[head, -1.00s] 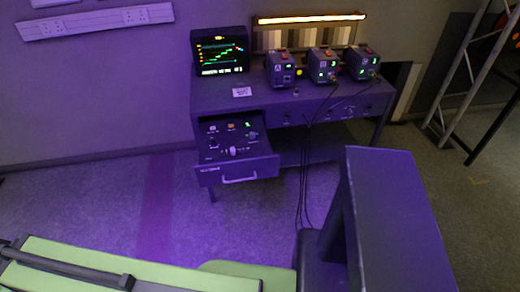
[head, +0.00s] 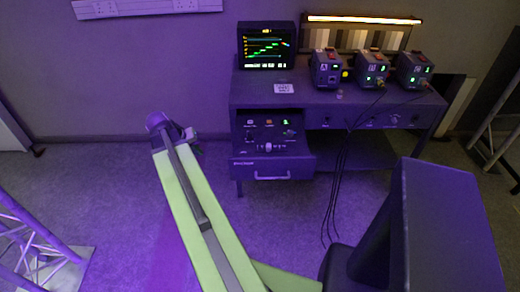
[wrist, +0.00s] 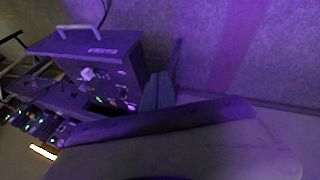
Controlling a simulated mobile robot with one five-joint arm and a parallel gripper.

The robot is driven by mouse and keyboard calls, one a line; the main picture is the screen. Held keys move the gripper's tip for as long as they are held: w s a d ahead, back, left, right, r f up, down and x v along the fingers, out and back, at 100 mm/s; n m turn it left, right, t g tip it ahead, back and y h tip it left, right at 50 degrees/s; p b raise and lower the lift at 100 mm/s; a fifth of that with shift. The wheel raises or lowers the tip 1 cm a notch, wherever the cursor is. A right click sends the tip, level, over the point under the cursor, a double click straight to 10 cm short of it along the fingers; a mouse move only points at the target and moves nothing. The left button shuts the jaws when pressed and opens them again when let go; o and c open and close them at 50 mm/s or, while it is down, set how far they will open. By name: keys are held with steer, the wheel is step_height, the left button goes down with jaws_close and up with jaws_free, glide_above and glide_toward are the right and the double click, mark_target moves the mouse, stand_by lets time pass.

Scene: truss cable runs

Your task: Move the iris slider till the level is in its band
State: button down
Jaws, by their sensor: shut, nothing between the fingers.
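The open control drawer (head: 240,164) sticks out of the desk's left side in the head view, with small knobs and lit displays on its panel. A pale knob (head: 267,147) sits near the panel's front; it also shows in the wrist view (wrist: 87,74). I cannot tell whether it is the iris slider. The level shows on a monitor (head: 266,45) as coloured stepped traces, too small to read. My gripper (wrist: 158,90) is shut and empty, beside the drawer in the wrist view. In the head view my arm's end is left of the drawer, apart from it.
Three camera boxes, left (head: 326,68), middle (head: 372,69) and right (head: 414,69), stand on the desk (head: 310,98). Black cables hang in front of it. A lit strip chart (head: 350,38) stands behind. Floor left of the desk is clear; a truss (head: 35,250) stands at lower left.

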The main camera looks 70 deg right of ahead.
mark_target(269, 148)
steer(key=s+d+m+g+h, duration=0.15)
steer(key=s+d+m, duration=0.25)
steer(key=s+d, duration=0.85)
steer(key=shift+y, duration=0.25)
steer(key=b+x, duration=0.9)
steer(key=x, duration=0.1)
steer(key=shift+s+a+f+b, duration=0.1)
steer(key=shift+s+a+b, duration=0.2)
steer(key=shift+b, duration=0.1)
steer(key=s, duration=0.1)
steer(key=s+r+p, duration=0.1)
steer(key=shift+s+d+r, duration=0.1)
steer(key=shift+s+d, duration=0.15)
steer(key=shift+d, duration=0.05)
steer(key=shift+s+d+n, duration=0.2)
steer(key=shift+s+n, duration=0.1)
steer(key=shift+s, duration=0.2)
